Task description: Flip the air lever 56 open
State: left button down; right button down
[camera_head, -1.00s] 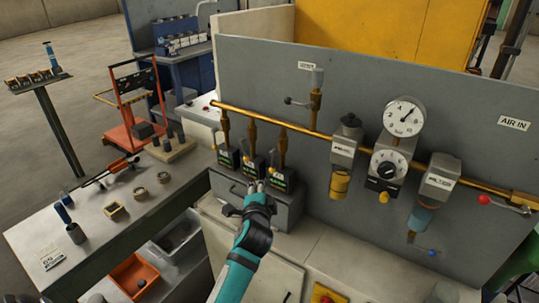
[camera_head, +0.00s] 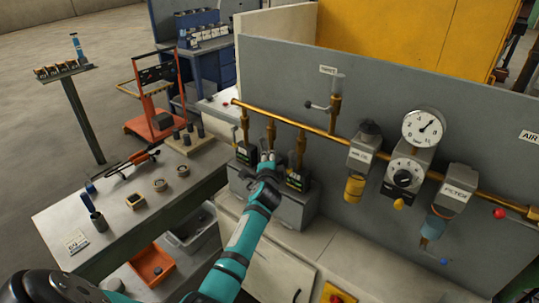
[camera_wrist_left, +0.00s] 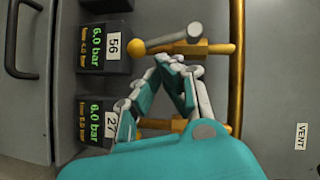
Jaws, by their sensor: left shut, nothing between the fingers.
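The air lever 56 (camera_wrist_left: 160,43) has a yellow ball knob and points left from its brass valve in the left wrist view. Beside it is a black display (camera_wrist_left: 100,45) labelled 56, reading 6.0 bar. My left gripper is shut and empty; its fingertips (camera_wrist_left: 170,64) are just below the lever in that view, and I cannot tell whether they touch it. In the head view the left gripper (camera_head: 266,158) is in front of the valve row and covers the middle display. My right gripper is not in view.
Another display (camera_wrist_left: 97,122) labelled 27 is close to the gripper. A brass pipe (camera_head: 300,122) runs along the grey panel, with a VENT valve (camera_head: 333,105), a gauge (camera_head: 423,128) and a filter (camera_head: 449,190) to the right. A workbench (camera_head: 105,245) is at left.

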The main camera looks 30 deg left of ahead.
pick_arm(q)
jog(key=shift+a+f, duration=0.1)
jog(key=shift+a, duration=0.3)
jog(key=shift+w+f, duration=0.1)
jog(key=a+m+b, duration=0.1)
jog(key=b, duration=0.3)
jog(key=a+f+m+t+y+b, duration=0.1)
jog(key=b, duration=0.3)
jog(key=shift+w+m+t, duration=0.1)
jog(key=shift+m+t, duration=0.2)
jog(key=shift+m, duration=0.1)
